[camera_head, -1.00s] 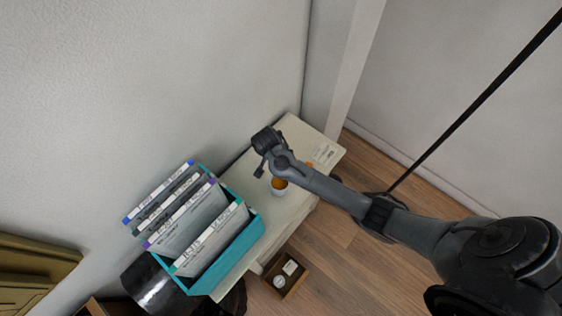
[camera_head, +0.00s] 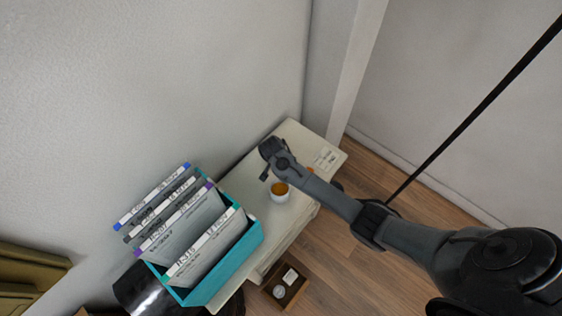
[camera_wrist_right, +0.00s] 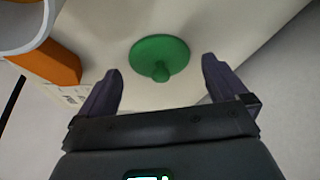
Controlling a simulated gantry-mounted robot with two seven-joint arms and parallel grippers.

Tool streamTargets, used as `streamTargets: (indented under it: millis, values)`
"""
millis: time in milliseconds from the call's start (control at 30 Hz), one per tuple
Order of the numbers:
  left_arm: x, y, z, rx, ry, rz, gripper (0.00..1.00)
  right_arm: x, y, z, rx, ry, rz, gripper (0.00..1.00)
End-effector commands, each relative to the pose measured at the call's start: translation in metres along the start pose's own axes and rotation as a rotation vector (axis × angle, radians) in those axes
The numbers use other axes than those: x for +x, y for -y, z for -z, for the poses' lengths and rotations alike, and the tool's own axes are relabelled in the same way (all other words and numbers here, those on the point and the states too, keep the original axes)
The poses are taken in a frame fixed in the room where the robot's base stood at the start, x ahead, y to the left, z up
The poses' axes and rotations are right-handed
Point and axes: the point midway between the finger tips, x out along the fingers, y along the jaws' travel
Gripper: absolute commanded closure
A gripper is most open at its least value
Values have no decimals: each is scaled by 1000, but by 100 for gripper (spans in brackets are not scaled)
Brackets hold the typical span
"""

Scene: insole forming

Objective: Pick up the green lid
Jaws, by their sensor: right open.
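The green lid (camera_wrist_right: 160,55) is round with a small knob, and it lies on the pale table top in the right wrist view. My right gripper (camera_wrist_right: 160,75) is open, with one finger on each side of the lid in that view and nothing between them in its grasp. In the head view my right gripper (camera_head: 268,162) is over the far part of the white table (camera_head: 296,140), and the lid is hidden there. My left gripper is not in view.
A white cup with orange-brown contents (camera_head: 280,192) stands close to my right gripper. An orange object (camera_wrist_right: 48,62) and a paper card (camera_head: 325,158) are also nearby. A teal file box (camera_head: 240,250) with several folders stands at the table's near end.

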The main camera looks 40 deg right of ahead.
Motion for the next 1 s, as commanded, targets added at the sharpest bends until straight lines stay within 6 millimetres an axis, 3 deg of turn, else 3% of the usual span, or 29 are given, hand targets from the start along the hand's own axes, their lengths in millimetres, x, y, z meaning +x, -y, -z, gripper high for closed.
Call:
streamTargets:
  millis: [100, 367, 700, 1000]
  values:
    - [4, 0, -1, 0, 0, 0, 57, 10, 0, -1, 0, 1, 1, 0]
    - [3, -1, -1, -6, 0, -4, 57, 12, 0, -1, -1, 1, 1, 0]
    - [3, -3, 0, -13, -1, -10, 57, 11, 0, -1, 0, 1, 1, 49]
    - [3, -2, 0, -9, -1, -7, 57, 11, 0, 0, 0, 0, 1, 51]
